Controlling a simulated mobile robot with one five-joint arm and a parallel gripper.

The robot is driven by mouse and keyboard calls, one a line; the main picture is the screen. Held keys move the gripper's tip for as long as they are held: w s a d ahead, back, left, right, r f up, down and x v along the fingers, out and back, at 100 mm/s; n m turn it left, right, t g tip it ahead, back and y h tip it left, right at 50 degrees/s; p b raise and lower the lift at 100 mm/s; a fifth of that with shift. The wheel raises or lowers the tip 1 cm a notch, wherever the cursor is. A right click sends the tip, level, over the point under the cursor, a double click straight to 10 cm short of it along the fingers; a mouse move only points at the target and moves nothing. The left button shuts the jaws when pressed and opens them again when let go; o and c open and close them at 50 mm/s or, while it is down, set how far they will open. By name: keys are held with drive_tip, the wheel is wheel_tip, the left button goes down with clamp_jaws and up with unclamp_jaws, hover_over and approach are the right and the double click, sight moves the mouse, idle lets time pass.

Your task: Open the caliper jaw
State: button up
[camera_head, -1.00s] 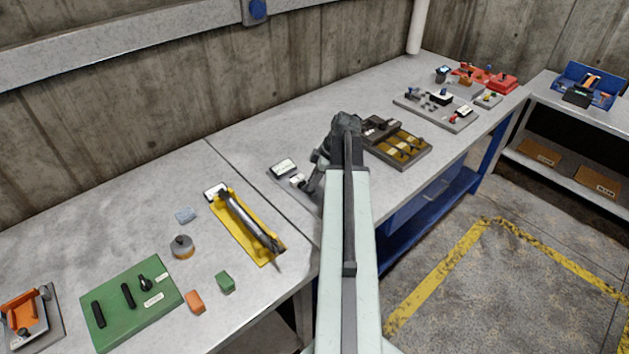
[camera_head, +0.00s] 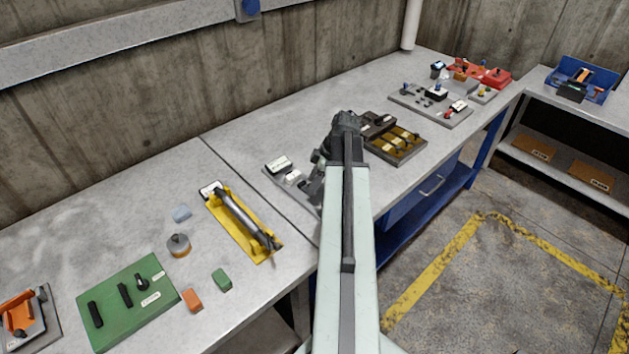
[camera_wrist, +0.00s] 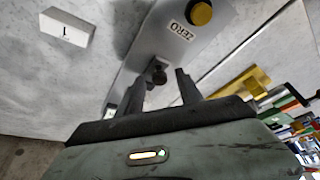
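In the wrist view a grey plate (camera_wrist: 190,45) carries a "ZERO" label (camera_wrist: 182,29) and a yellow button (camera_wrist: 199,13). A small dark knob (camera_wrist: 157,74) stands on it. The caliper jaw itself cannot be made out clearly; I take this plate for its fixture. My gripper (camera_wrist: 158,88) has its two dark fingers spread apart, with the knob showing between and beyond the tips. I cannot tell whether either finger touches it. In the head view a grey plate with white labels (camera_head: 279,165) lies on the bench, partly hidden by my arm.
A yellow tray (camera_head: 245,234) holding a grey cylindrical tool lies left of my arm. A dark box with yellow compartments (camera_head: 398,143) stands close on the right. A green panel (camera_head: 128,303) and small blocks lie nearer left. Bare bench (camera_head: 95,240) shows toward the wall.

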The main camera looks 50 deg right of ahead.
drive_tip(key=p+v, duration=0.7)
drive_tip(key=shift+s+r, duration=0.2)
drive_tip(key=shift+r, duration=0.15)
drive_tip(key=w+a+n+g, duration=0.1)
drive_tip(key=w+a+n, duration=0.1)
drive_tip(key=w+a, duration=0.5)
drive_tip(key=w+a+f+n, duration=0.1)
drive_tip(key=w+a+n, duration=0.15)
drive_tip(key=a, duration=0.95)
drive_tip(key=w+a+n+g, duration=0.1)
drive_tip(key=w+a, duration=0.4)
drive_tip(key=a, duration=0.4)
drive_tip(key=s+a+f+m+g+h, duration=0.1)
drive_tip(key=s+a+m+h, duration=0.1)
drive_tip(key=a+m, duration=1.1)
drive_tip(key=s+a, duration=0.1)
drive_tip(key=a, duration=0.3)
drive_tip(key=shift+s+f+h+b, duration=0.25)
drive_tip(key=shift+f+h+b, duration=0.15)
